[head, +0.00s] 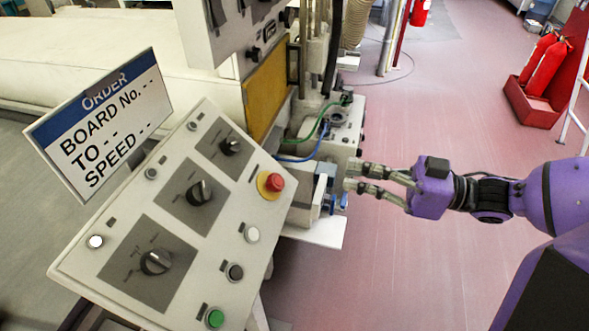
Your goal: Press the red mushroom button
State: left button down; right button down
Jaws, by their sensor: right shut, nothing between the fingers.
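The red mushroom button (275,182) sits on a yellow disc at the right side of the tilted grey control panel (118,238). It is fully visible and nothing touches it. My right gripper (349,178) comes in from the right on a purple arm. It is shut and empty, to the right of the button and apart from it in the picture. My left gripper is not in view.
The panel also carries rotary knobs (156,262), a green button (214,318) and white buttons (252,234). An order sign (100,120) stands at its left. A machine with hoses is behind. Fire extinguishers (547,68) stand at the upper right. The pink floor is mostly clear.

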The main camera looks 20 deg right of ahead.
aim_at(275, 183)
jog(key=f+b+x, duration=0.2)
jog(key=f+x, duration=0.1)
jog(key=x, duration=0.9)
jog(key=shift+a, duration=0.25)
jog(key=shift+w, duration=0.1)
